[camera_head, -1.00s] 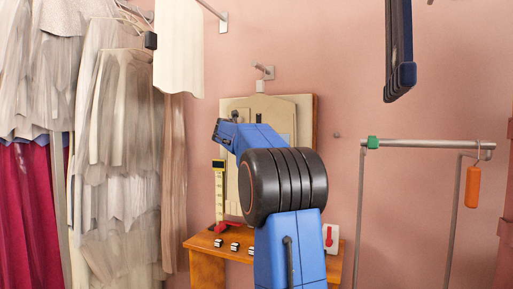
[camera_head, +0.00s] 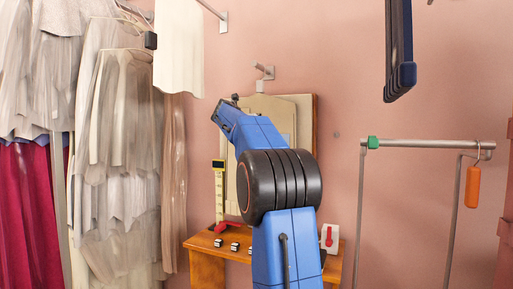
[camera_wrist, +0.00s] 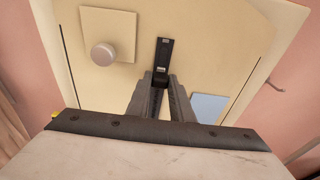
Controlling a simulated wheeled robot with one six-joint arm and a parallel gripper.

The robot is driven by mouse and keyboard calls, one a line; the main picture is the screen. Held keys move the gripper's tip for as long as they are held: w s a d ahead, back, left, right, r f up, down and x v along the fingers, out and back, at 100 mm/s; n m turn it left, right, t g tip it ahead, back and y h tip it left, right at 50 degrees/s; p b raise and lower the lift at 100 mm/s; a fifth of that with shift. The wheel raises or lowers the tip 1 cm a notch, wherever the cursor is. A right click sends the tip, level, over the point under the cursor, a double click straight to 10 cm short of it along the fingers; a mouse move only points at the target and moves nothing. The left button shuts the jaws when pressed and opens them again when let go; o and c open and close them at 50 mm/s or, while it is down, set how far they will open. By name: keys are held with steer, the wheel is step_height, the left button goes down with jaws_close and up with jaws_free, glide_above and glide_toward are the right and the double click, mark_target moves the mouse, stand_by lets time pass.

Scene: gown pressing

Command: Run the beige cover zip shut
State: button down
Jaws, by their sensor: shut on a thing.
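The beige cover (camera_head: 288,104) hangs against a board on the pink wall, partly hidden behind my arm. It fills most of the wrist view (camera_wrist: 220,50). A black zip pull (camera_wrist: 164,50) stands out from its front. My gripper (camera_wrist: 160,82) is shut on the lower part of this pull, with a finger on each side. The pull's upper end shows beyond the fingertips. The zip track under the fingers is hidden.
The cover has a square patch with a round knob (camera_wrist: 103,53) and a pale blue patch (camera_wrist: 208,107). A wooden table (camera_head: 207,262) with small items stands below. Garments (camera_head: 120,120) hang at left. A metal rail (camera_head: 430,143) stands at right.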

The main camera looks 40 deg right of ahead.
steer(key=shift+r, duration=0.15)
steer(key=shift+r, duration=2)
steer(key=c, duration=1.5)
jaws_free()
steer(key=v, duration=1.7)
steer(key=shift+s+a+f, duration=0.1)
steer(key=shift+s+a, duration=0.05)
steer(key=shift+s, duration=0.05)
